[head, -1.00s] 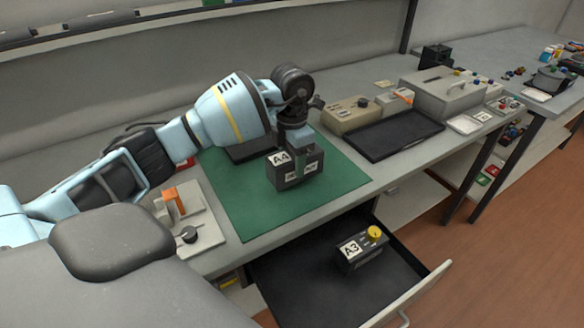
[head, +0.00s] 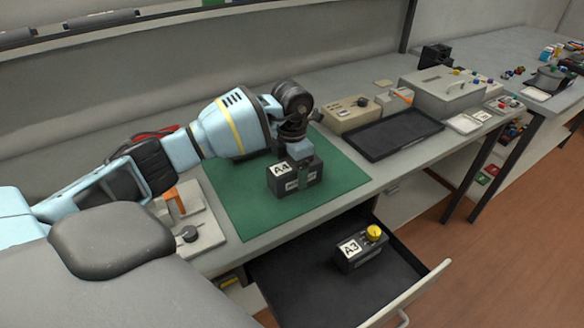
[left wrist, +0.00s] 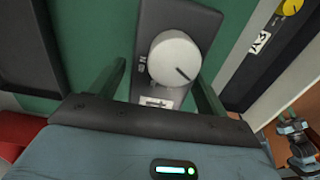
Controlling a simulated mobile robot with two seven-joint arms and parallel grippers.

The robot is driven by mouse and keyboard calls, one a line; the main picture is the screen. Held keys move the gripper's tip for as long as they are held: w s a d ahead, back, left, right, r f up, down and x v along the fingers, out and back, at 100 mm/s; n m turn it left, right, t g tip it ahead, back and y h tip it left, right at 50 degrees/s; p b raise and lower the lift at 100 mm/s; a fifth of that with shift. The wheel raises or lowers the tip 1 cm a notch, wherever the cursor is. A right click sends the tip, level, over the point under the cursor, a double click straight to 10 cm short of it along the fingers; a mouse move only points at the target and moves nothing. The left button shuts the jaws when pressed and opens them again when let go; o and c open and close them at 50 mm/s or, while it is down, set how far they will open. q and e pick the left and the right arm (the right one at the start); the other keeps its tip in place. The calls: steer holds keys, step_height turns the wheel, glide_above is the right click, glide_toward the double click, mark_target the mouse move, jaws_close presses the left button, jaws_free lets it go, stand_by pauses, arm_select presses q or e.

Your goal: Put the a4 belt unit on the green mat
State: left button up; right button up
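The a4 belt unit (head: 282,186), a dark box with a white "A4" label, sits on the green mat (head: 235,207), near its middle. My left gripper (head: 303,172) is over it from above. In the left wrist view the unit (left wrist: 152,22) shows a white knob, and the fingers of the left gripper (left wrist: 162,85) stand on either side of it. A strip of green shows between one finger and the unit, so the gripper looks open around it. My right gripper is not in view.
An open drawer (head: 290,287) below the bench holds a similar box labelled A3 (head: 358,255) with a yellow knob. A black tray (head: 395,135) and a beige device (head: 350,116) stand right of the mat. A grey fixture with an orange part (head: 172,206) stands left.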

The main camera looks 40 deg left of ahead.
arm_select(q)
step_height(320, 180, up, 12)
steer(key=shift+r, duration=0.2)
stand_by(0.5)
stand_by(1.4)
